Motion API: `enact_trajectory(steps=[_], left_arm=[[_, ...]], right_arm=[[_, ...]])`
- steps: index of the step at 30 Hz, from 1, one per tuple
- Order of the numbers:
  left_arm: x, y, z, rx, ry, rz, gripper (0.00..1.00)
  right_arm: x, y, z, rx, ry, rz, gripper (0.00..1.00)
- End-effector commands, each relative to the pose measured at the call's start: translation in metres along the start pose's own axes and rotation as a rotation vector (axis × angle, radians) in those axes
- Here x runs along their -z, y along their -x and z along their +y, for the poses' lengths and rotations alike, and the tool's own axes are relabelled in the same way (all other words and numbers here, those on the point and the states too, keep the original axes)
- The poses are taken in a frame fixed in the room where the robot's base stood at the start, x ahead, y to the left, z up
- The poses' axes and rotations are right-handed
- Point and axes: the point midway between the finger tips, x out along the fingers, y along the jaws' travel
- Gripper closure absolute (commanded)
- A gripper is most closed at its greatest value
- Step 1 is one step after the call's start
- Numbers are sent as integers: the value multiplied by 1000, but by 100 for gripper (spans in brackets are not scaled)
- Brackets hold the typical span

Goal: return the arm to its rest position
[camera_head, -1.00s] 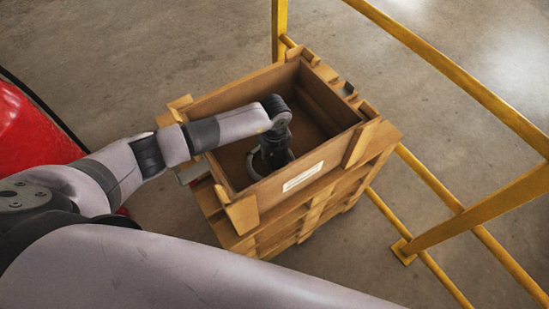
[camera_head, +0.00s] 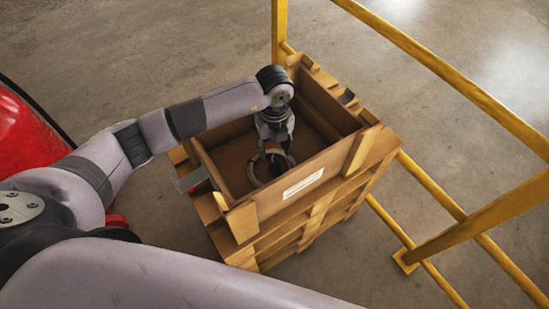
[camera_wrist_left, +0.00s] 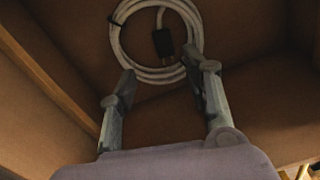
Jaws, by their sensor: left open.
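My left gripper (camera_head: 274,150) is inside the upper part of a wooden crate, pointing down. It also shows in the left wrist view (camera_wrist_left: 162,84), with its two fingers spread apart and nothing between them. A coiled light grey cable (camera_wrist_left: 152,77) with a dark plug (camera_wrist_left: 163,42) lies on the crate floor beyond the fingertips. In the head view the coil (camera_head: 252,170) shows partly below the gripper. My left arm reaches in from the left over the crate's left wall. My right gripper is not in view.
The wooden crate (camera_head: 248,220) with a white label (camera_head: 303,184) stands on stacked wooden pallets. A yellow railing (camera_head: 455,85) runs behind and to the right. A red object (camera_head: 25,130) is at the left edge. Bare concrete floor lies around.

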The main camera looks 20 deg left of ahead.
Motion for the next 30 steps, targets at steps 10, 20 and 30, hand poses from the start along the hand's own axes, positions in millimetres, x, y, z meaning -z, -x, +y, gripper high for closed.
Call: enact_trajectory(steps=[10,20,30], left_arm=[[0,22,0,-1,1,1,55],[0,21,0,0,1,1,55],[0,58,0,0,0,0,55]], right_arm=[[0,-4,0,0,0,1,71],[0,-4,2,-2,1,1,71],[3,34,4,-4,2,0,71]])
